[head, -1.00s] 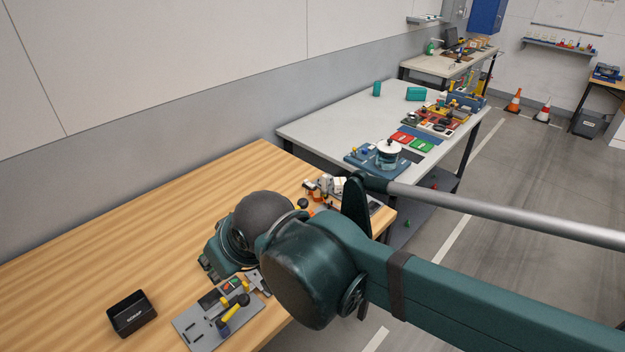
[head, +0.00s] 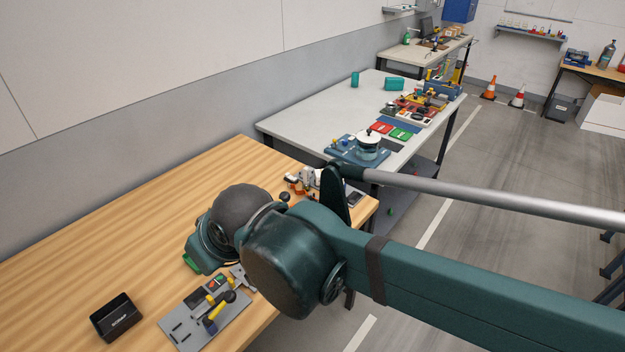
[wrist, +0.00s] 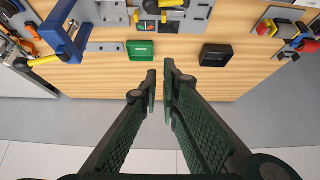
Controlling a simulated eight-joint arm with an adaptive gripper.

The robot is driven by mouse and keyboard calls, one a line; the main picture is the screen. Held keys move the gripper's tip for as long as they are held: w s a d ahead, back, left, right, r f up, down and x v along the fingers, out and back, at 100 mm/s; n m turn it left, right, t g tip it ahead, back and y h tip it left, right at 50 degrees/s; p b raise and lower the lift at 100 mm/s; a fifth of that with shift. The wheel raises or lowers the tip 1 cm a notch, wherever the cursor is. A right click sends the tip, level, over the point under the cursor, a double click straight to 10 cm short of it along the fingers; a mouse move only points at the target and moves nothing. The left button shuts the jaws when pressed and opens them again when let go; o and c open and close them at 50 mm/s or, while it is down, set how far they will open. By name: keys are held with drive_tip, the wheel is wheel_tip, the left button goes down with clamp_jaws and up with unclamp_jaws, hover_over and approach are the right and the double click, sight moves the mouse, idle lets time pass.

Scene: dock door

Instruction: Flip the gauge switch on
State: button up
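I cannot pick out the gauge switch for certain. A grey plate (head: 192,325) with yellow-handled levers (head: 217,312) and a red and green button block (head: 216,281) lies near the front edge of the wooden table. The wrist view shows grey plates (wrist: 108,12) and a yellow handle (wrist: 165,3) at its top edge, cut off there. My gripper (wrist: 160,75) is open by a narrow gap and empty, with its fingertips over the table's edge in the picture. In the head view, my arm hides the gripper.
A black tray marked scrap (head: 116,318) stands on the wooden table (head: 130,220); it also shows in the wrist view (wrist: 215,55) beside a green tray (wrist: 141,50). A blue clamp-like frame (wrist: 65,35) is at upper left. A grey table (head: 300,120) with more devices stands behind.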

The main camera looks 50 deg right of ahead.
drive_tip(key=shift+w+d+r, duration=0.35)
drive_tip(key=shift+w+r, duration=0.15)
drive_tip(key=shift+w, duration=0.1)
clamp_jaws()
drive_tip(key=w+d+r+n+g+p, duration=0.2)
drive_tip(key=w+d+r+n, duration=0.3)
drive_tip(key=w+d, duration=0.6)
drive_tip(key=n+g+p, duration=0.3)
drive_tip(key=n+p, duration=0.2)
drive_tip(key=n, duration=0.8)
hover_over(288, 174)
drive_tip(key=s, duration=0.2)
wheel_tip(288, 174, down, 16)
drive_tip(key=r, duration=0.1)
drive_tip(key=shift+s+f, duration=0.2)
drive_tip(key=shift+f, duration=0.05)
drive_tip(key=shift+a+f, duration=0.1)
drive_tip(key=f, duration=0.4)
drive_tip(key=w+f, duration=0.1)
drive_tip(key=f, duration=0.4)
drive_tip(key=w+f, duration=0.1)
drive_tip(key=f, duration=0.3)
drive_tip(key=shift+f, duration=0.3)
